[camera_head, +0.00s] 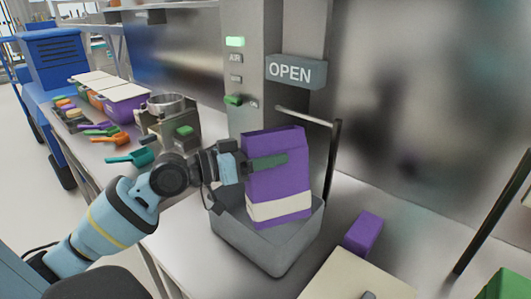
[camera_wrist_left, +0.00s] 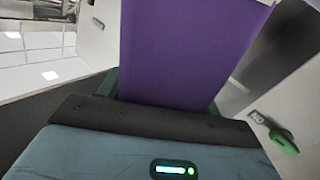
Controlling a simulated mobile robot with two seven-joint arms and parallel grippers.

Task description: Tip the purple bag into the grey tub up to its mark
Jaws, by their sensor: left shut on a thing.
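The purple bag (camera_head: 277,172) has a cream band near its bottom and is nearly upright, slightly tilted, over the grey tub (camera_head: 270,248). Its lower end is at or inside the tub's opening. My left gripper (camera_head: 266,162) is shut on the bag's upper part from the left. In the left wrist view the bag (camera_wrist_left: 185,50) fills the space past the gripper (camera_wrist_left: 160,100). The tub's mark and contents cannot be seen. My right gripper is not in view.
A purple block (camera_head: 362,234) and a cream board (camera_head: 358,278) lie right of the tub. A post with an OPEN sign (camera_head: 295,71) and a metal rail (camera_head: 335,160) stand behind.

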